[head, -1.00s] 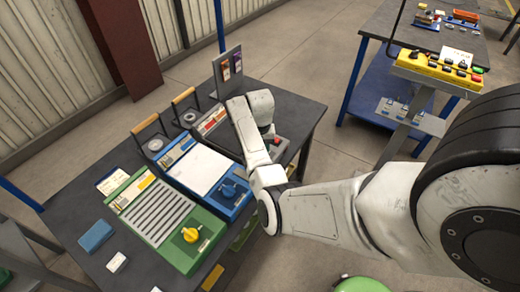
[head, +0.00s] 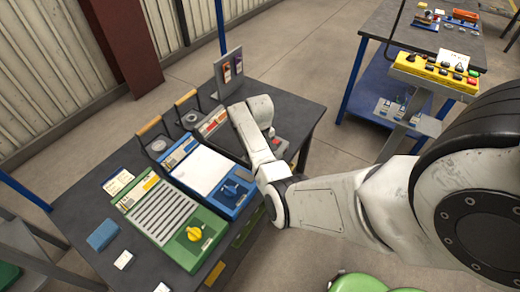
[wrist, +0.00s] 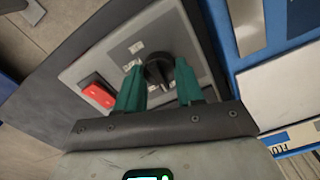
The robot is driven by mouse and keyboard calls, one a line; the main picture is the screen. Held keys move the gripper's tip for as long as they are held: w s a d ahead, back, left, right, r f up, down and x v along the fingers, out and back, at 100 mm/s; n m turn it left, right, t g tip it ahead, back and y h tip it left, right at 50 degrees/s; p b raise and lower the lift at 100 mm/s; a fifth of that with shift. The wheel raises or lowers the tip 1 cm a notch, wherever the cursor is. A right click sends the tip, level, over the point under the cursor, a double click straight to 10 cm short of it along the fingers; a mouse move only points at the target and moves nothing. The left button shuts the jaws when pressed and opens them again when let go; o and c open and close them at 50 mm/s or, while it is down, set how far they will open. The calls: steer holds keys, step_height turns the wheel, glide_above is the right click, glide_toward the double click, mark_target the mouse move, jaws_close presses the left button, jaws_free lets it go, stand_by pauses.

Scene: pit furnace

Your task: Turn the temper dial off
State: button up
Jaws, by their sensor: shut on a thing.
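In the wrist view a black dial (wrist: 158,68) stands on a pale grey panel (wrist: 100,62) with small white labels around it, too small to read. My gripper (wrist: 160,84) has its teal fingers on either side of the dial and is shut on it. A red rocker switch (wrist: 99,95) sits on the same panel, left of the fingers. In the head view my arm covers the dial and most of this far unit. Its red-edged label plate (head: 212,124) and a red part (head: 277,141) show beside my arm.
The dark bench (head: 90,205) also holds a blue unit (head: 236,207) with a blue knob and a green unit (head: 172,243) with a yellow knob, both nearer. A display stand (head: 228,72) stands at the back. A yellow control box (head: 436,73) and another table (head: 420,36) stand right.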

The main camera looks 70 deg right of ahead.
steer(key=shift+w+n, duration=0.1)
steer(key=shift+n, duration=0.6)
steer(key=o, duration=1)
steer(key=shift+o, duration=0.2)
step_height(320, 180, up, 11)
steer(key=shift+f, duration=0.15)
steer(key=s+a+f+n, duration=0.1)
steer(key=s+a, duration=0.3)
steer(key=a, duration=0.6)
steer(key=s+a+f+n, duration=0.1)
steer(key=s+a, duration=0.3)
steer(key=a, duration=0.7)
steer(key=s+a+n+t, duration=0.1)
steer(key=s+a, duration=0.3)
steer(key=a, duration=0.7)
steer(key=shift+s+f+n, duration=0.25)
steer(key=shift+f+n, duration=0.15)
steer(key=shift+n, duration=0.5)
